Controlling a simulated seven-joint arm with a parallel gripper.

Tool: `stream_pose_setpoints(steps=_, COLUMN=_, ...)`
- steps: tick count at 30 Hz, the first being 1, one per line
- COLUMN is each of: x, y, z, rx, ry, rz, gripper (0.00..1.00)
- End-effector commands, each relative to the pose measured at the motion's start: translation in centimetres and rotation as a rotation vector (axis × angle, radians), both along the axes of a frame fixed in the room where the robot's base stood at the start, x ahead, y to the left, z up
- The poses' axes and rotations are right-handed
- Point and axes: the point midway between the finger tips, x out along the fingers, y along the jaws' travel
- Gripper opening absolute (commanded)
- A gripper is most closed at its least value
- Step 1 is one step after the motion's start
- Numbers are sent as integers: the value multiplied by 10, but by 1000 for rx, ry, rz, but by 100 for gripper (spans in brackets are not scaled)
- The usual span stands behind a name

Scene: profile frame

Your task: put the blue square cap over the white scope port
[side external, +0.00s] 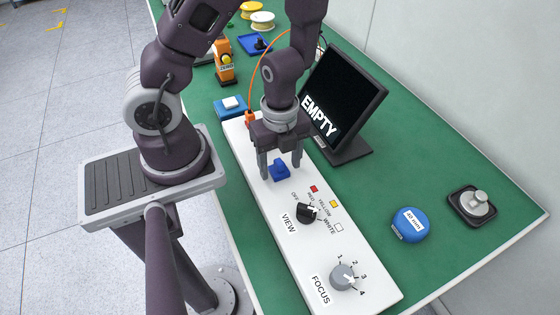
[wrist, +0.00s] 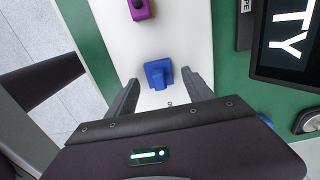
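A small blue square piece, which looks like the blue cap (side external: 279,170), is at the far part of the long white panel (side external: 335,250). It also shows in the wrist view (wrist: 158,73), near the fingertips. My gripper (side external: 281,165) points down over the panel with its fingers apart, one on each side of the blue piece. In the wrist view my gripper (wrist: 159,80) shows gaps between both fingers and the piece. I cannot pick out the white scope port for certain. What is under the blue piece is hidden.
The panel carries a black VIEW knob (side external: 306,212), coloured squares and a grey FOCUS knob (side external: 342,276). A monitor (side external: 342,103) reading EMPTY stands close to my gripper's right. A purple piece (wrist: 140,9) sits farther along the panel. A blue disc (side external: 410,224) lies at right.

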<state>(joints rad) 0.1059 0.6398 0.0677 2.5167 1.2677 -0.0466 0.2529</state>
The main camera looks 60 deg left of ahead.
Motion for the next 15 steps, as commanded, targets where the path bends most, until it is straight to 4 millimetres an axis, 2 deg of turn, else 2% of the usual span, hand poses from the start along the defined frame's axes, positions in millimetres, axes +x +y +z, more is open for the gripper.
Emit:
stream_pose_setpoints(steps=10, x=0, y=0, z=2, rx=-2, ry=-1, rz=5, gripper=60)
stream_pose_setpoints(steps=15, x=1, y=1, z=17, rx=-4, ry=-5, rz=10, gripper=60)
